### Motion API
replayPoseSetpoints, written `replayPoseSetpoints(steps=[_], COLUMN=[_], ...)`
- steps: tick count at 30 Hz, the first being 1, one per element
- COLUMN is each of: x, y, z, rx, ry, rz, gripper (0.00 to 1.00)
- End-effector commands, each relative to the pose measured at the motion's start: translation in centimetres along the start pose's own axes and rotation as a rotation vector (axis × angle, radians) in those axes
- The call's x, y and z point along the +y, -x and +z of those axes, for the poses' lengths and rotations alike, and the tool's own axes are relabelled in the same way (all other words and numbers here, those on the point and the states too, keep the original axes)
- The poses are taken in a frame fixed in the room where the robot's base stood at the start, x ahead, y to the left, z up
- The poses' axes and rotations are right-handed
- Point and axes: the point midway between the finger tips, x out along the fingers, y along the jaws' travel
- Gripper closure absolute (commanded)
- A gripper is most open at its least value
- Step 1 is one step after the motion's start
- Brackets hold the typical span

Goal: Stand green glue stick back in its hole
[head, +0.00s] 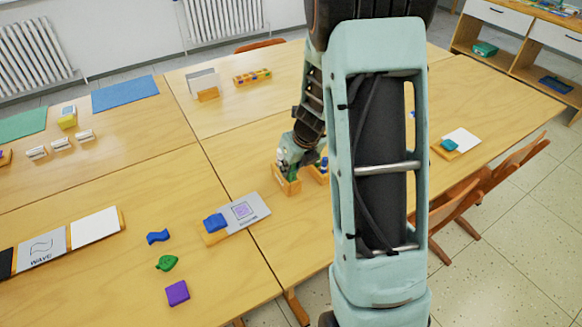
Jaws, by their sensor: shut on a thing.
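My gripper (285,160) points down over a small wooden holder (288,187) near the middle of the tables. It is shut on the green glue stick (292,173), of which only a small green part shows. The stick is at the top of the holder; I cannot tell whether it is in a hole or just above it. The holder's holes are too small and too covered to make out. A second wooden holder (317,175) with something blue stands just to the right, partly hidden by my arm.
A wooden stand with a grey card (251,206) and a blue piece (214,223) lies in front. Blue, green and purple (177,293) pieces lie on the left table. A tray of coloured blocks (252,77) is at the back. My arm hides the middle right.

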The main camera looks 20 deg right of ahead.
Motion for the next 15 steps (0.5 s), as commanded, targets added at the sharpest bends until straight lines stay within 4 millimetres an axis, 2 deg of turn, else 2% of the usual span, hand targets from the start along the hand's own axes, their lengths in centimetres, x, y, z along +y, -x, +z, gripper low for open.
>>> replayPoseSetpoints(steps=[4,5,10,15], x=[0.0,0.0,0.0,0.0], y=[0.01,0.01,0.01,0.0], z=[0.01,0.01,0.01,0.01], rx=[0.0,0.0,0.0,0.0], ry=[0.0,0.0,0.0,0.0], rz=[0.0,0.0,0.0,0.0], gripper=[1.0,0.8,0.62,0.62])
